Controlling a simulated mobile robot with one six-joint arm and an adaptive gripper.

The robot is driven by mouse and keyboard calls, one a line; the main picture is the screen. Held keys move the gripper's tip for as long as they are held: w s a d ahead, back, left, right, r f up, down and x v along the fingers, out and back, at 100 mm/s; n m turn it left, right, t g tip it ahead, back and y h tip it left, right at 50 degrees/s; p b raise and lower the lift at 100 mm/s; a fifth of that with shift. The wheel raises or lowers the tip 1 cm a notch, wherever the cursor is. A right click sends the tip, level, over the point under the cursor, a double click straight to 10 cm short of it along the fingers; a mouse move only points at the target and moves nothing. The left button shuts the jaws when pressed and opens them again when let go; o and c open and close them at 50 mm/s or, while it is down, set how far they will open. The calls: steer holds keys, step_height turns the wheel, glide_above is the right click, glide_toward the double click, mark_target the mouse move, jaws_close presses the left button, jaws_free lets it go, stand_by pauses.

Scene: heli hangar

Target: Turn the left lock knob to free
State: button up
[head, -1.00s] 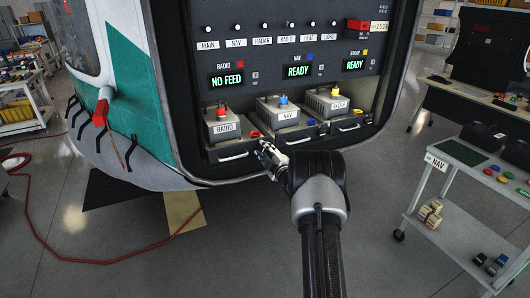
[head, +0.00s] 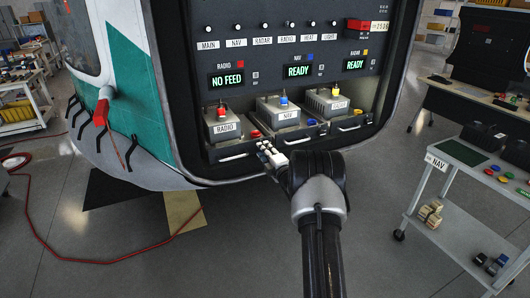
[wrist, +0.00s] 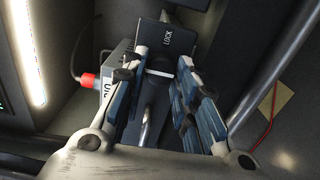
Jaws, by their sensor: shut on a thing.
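The left lock knob is a dark knob (wrist: 160,66) in the wrist view, between my fingertips and beside a dark plate marked LOCK (wrist: 176,38). My gripper (wrist: 163,68) is shut on it, with a finger on each side hiding part of it. In the head view my gripper (head: 266,150) is at the front right of the RADIO bay. A small red part (head: 255,134) shows just above it there. The RADIO unit (head: 222,120) sits in its tray, and its display reads NO FEED (head: 227,79).
The NAV unit (head: 277,110) and a third unit (head: 327,101) stand to the right, with displays reading READY. A tray handle (wrist: 146,127) runs close to my fingers. A grey cart (head: 470,205) stands at the right; a red cable (head: 50,245) lies on the floor at left.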

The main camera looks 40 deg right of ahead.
steer(key=o, duration=1)
steer(key=shift+o, duration=0.2)
steer(key=v, duration=0.8)
steer(key=shift+w+r, duration=0.1)
